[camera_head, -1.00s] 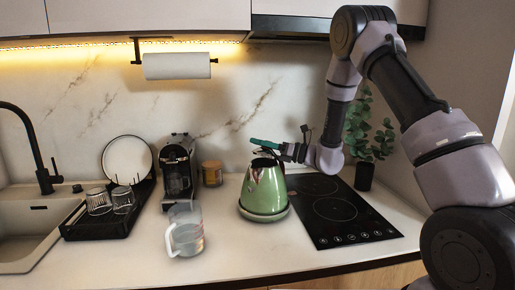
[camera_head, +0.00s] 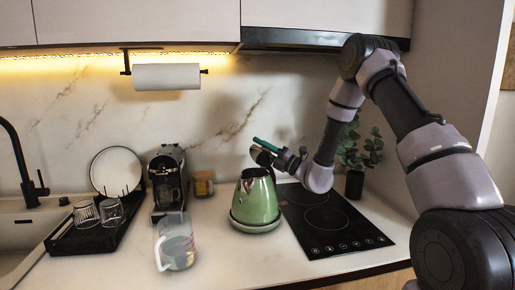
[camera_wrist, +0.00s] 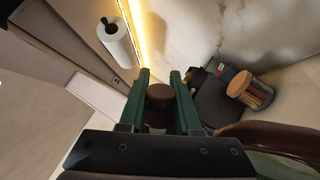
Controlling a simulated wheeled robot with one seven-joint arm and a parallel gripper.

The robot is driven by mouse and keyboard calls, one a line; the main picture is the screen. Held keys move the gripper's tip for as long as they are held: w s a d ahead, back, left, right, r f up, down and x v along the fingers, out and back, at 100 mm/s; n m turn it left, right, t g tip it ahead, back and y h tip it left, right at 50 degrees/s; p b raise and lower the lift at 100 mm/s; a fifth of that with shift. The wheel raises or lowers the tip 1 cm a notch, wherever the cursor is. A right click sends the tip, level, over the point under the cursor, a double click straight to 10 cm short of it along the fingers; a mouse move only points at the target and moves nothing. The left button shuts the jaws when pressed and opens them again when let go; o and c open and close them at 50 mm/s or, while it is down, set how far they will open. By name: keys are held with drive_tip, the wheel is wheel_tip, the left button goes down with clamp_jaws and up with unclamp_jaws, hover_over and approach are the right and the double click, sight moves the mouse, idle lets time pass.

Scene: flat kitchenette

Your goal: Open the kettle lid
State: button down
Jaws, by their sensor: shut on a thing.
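The green kettle (camera_head: 256,205) stands upright on its round base, left of the hob. Its dark lid (camera_head: 260,157) is tilted steeply up above the kettle's top; whether it still touches the rim is hard to see. My gripper (camera_head: 264,146), with teal fingers, is at the lid, above and right of the kettle. In the wrist view my gripper (camera_wrist: 159,78) is shut on the brown lid knob (camera_wrist: 160,94), which sits between the fingers.
A measuring jug (camera_head: 176,245) stands left of the kettle. Behind are a coffee machine (camera_head: 168,180) and a jar (camera_head: 203,184). The black hob (camera_head: 330,220) is right, with a plant (camera_head: 358,160) behind it. Clear counter lies in front of the kettle.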

drive_tip(key=shift+w+d+f+m, duration=0.1)
drive_tip(key=shift+w+d+m, duration=0.05)
drive_tip(key=shift+m, duration=0.35)
drive_tip(key=c, duration=0.6)
unclamp_jaws()
drive_tip(key=shift+d, duration=0.1)
drive_tip(key=v, duration=1)
drive_tip(key=shift+s+d+f, duration=0.15)
drive_tip(key=shift+s+f, duration=0.05)
drive_tip(key=shift+s, duration=0.05)
